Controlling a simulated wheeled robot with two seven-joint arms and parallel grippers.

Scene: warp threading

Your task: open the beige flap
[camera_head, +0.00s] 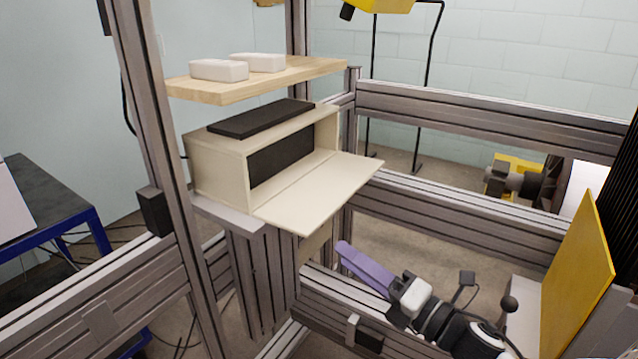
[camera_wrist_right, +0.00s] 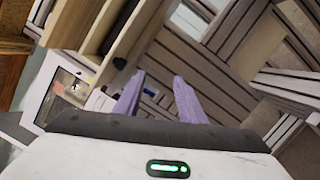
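The beige flap (camera_head: 322,190) is hinged along the lower front edge of a beige box (camera_head: 218,170). It stands folded out, roughly level, and the dark inside of the box shows behind it. My right gripper (camera_head: 345,248) has purple fingers and is below and to the right of the flap, apart from it. In the right wrist view its two fingers (camera_wrist_right: 158,85) are spread with nothing between them. Part of the beige box appears at the upper left of that view. My left gripper is in neither view.
A black slab (camera_head: 262,118) lies on the box. Above it, a wooden shelf (camera_head: 215,92) holds two white blocks (camera_head: 219,70). Grey metal frame beams (camera_head: 440,205) surround the box. A yellow panel (camera_head: 578,275) stands at the right.

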